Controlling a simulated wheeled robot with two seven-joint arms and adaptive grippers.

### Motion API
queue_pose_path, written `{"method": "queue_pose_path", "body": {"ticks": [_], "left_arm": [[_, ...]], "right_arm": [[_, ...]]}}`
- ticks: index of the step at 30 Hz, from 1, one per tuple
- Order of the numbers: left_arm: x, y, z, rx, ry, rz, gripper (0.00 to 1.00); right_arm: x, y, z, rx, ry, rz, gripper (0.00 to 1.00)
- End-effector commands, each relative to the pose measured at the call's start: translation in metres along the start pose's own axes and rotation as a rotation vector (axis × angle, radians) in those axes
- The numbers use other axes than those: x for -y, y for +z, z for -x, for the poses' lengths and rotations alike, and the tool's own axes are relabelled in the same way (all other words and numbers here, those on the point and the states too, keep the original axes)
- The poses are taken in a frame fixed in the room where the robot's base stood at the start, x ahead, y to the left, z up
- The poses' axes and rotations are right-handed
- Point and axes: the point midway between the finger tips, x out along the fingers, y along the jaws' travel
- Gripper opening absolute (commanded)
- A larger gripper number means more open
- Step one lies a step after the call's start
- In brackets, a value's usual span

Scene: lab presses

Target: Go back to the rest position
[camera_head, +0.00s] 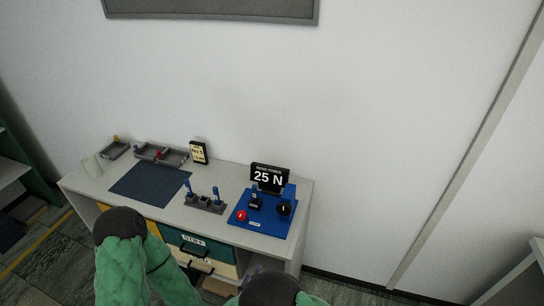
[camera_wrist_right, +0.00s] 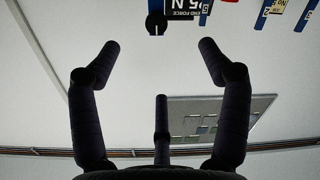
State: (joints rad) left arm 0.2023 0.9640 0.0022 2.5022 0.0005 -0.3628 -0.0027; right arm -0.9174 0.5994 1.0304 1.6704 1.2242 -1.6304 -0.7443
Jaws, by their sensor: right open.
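Nothing is between the fingers. The display reading 25 N (camera_wrist_right: 186,12) shows upside down at the top edge of that view, beyond the fingertips. In the head view my green arm parts with dark joints fill the bottom edge. I cannot make out any left gripper fingers there.
The white bench (camera_head: 75,185) stands against the wall. It bears a blue press base (camera_head: 240,226) with a 25 N display (camera_head: 268,178), a small grey rack (camera_head: 203,205), a dark mat (camera_head: 150,186) and grey trays (camera_head: 160,154). Drawers (camera_head: 195,241) are below.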

Motion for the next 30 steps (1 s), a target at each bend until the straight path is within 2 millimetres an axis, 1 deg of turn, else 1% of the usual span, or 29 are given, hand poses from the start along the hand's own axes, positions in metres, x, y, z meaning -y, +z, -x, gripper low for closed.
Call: {"method": "queue_pose_path", "body": {"ticks": [8,11,14,16,18,20,21,23,24,26,27,29,30], "left_arm": [[0.001,0.001,-0.002,0.001,0.000,0.000,0.40],[0.001,0.001,-0.003,0.001,0.000,0.000,0.40],[0.002,0.000,-0.004,0.001,0.000,0.000,0.40],[0.002,0.000,-0.005,0.001,0.000,0.000,0.40],[0.003,0.000,-0.007,0.001,0.000,0.000,0.40],[0.003,0.000,-0.008,0.001,0.000,0.000,0.40],[0.003,0.000,-0.008,0.001,0.000,0.000,0.40],[0.004,0.000,-0.009,0.001,0.000,0.000,0.40],[0.004,0.000,-0.010,0.001,0.000,0.000,0.40],[0.004,0.000,-0.011,0.001,0.000,0.000,0.40],[0.004,0.000,-0.012,0.001,0.000,0.000,0.40],[0.005,0.000,-0.013,0.001,0.000,0.000,0.40],[0.005,0.000,-0.013,0.001,0.000,0.000,0.40]], "right_arm": [[0.014,0.033,-0.031,0.126,-0.118,-0.073,0.77],[0.019,0.051,-0.043,0.195,-0.174,-0.112,0.77],[0.025,0.076,-0.056,0.288,-0.245,-0.164,0.77],[0.028,0.099,-0.063,0.377,-0.304,-0.212,0.77],[0.029,0.124,-0.066,0.476,-0.366,-0.262,0.77],[0.030,0.146,-0.065,0.564,-0.417,-0.306,0.77],[0.029,0.159,-0.063,0.622,-0.449,-0.335,0.77],[0.027,0.180,-0.057,0.712,-0.494,-0.379,0.77],[0.025,0.193,-0.050,0.775,-0.523,-0.406,0.77],[0.021,0.211,-0.040,0.867,-0.565,-0.448,0.77],[0.017,0.224,-0.031,0.931,-0.590,-0.475,0.77],[0.011,0.240,-0.016,1.024,-0.627,-0.512,0.77],[0.006,0.249,-0.005,1.083,-0.648,-0.535,0.77]]}}
